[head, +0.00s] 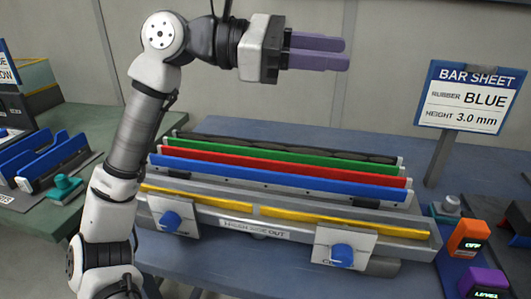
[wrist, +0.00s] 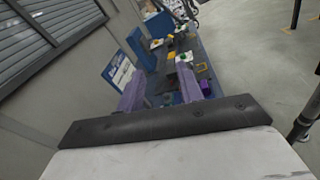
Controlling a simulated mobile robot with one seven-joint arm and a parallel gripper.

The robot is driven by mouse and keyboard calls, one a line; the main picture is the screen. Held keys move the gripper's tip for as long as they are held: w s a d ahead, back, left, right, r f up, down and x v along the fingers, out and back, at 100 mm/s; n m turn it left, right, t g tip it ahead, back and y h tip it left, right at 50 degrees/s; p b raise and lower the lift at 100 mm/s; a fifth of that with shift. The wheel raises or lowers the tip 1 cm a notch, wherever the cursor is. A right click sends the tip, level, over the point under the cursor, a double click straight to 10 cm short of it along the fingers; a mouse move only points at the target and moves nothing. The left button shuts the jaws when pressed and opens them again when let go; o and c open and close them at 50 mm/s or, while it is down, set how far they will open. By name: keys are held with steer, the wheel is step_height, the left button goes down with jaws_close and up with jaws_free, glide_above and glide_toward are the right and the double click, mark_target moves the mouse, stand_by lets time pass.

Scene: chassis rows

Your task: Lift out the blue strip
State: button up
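The blue strip (head: 285,178) is a long bar standing on edge in a grey rack (head: 418,246) on the blue-topped table. It is the frontmost of the tall strips, with a red strip (head: 285,165) and a green strip (head: 290,156) behind it. My gripper (head: 346,53) is raised well above and behind the rack, pointing right in the head view. Its two purple fingers are apart with nothing between them, as the wrist view (wrist: 160,75) also shows. The gripper is not touching the strip.
Yellow strips (head: 335,222) lie along the rack's front, where two plates with blue knobs (head: 171,221) stand. A black strip (head: 290,147) is at the back. A sign (head: 470,96) reads BLUE, 3.0 mm. Orange (head: 469,238) and purple (head: 484,282) boxes stand right.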

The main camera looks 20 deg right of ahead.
steer(key=w+d+f+t+y, duration=0.4)
steer(key=w+d+f+y, duration=0.2)
steer(key=f, duration=0.4)
steer(key=n+t+y, duration=0.1)
steer(key=t+y, duration=0.3)
steer(key=y, duration=0.5)
glide_above(267, 171)
step_height(267, 171, down, 7)
step_height(267, 171, down, 8)
steer(key=shift+w+f, duration=0.1)
steer(key=shift+f, duration=3)
steer(key=shift+c, duration=0.5)
jaws_close()
